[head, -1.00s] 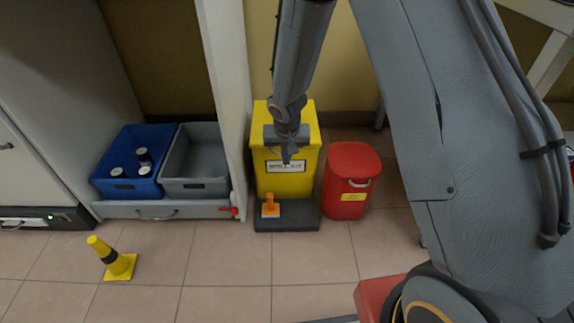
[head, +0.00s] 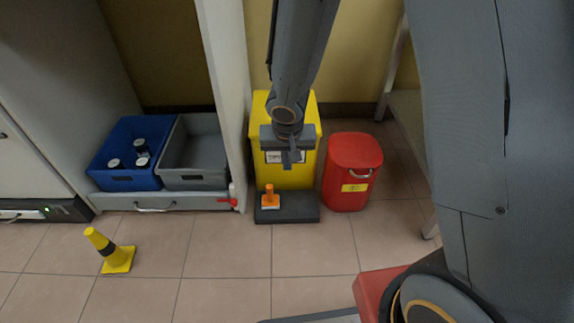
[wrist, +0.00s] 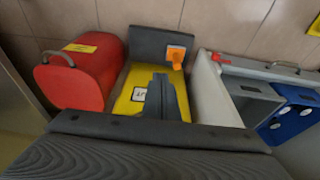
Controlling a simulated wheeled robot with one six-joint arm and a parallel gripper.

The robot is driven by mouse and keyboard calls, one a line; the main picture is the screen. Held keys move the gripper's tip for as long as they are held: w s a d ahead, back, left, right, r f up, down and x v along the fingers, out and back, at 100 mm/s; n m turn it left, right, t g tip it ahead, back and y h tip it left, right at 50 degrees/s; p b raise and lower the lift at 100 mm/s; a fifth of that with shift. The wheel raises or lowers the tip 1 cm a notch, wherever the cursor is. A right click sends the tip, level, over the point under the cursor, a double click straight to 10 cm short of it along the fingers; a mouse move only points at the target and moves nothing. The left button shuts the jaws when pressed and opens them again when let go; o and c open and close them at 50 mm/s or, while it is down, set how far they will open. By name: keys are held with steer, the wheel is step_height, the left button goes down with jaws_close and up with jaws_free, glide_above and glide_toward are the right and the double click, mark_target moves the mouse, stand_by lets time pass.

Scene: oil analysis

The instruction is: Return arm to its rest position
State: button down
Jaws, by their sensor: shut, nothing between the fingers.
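My gripper (head: 291,158) hangs from my arm in the upper middle of the head view, pointing down. It is shut with nothing between its fingers. It appears in front of the yellow spill kit box (head: 297,178) and covers part of its label. In the wrist view the shut fingers (wrist: 160,88) show against the same yellow box (wrist: 133,86). My arm's large links fill the right side of the head view.
A red bin (head: 350,172) stands right of the yellow box. A dark base (head: 300,208) carries an orange object (head: 270,197). Left are a blue crate (head: 125,182) with several bottles and a grey crate (head: 193,181). A yellow cone (head: 111,252) stands on open tiled floor.

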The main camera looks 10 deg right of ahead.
steer(key=shift+s, duration=0.2)
steer(key=s+a+r+n, duration=0.25)
steer(key=s+r, duration=0.45)
steer(key=r, duration=0.5)
steer(key=s+a+r+n+g+y+p, duration=0.1)
steer(key=s+a+r+n+g, duration=0.15)
steer(key=s+r, duration=0.55)
steer(key=s+a+r+n+g+y+p, duration=0.1)
steer(key=s+a+r+n+p, duration=0.2)
steer(key=s, duration=0.9)
steer(key=d+r+m+p, duration=0.2)
steer(key=d+r+p, duration=0.4)
steer(key=r+p, duration=0.3)
steer(key=d+r+m+h+p, duration=0.1)
steer(key=d+r+m+p, duration=0.1)
steer(key=d+r+p, duration=0.5)
steer(key=d+r+m+p, duration=0.2)
steer(key=d+r+p, duration=0.5)
steer(key=r+p, duration=0.5)
steer(key=p, duration=0.7)
steer(key=shift+w+r+m+h, duration=0.25)
steer(key=shift+r+m+h, duration=0.05)
steer(key=shift+m, duration=0.1)
steer(key=shift+a+t, duration=0.1)
steer(key=shift+t, duration=0.15)
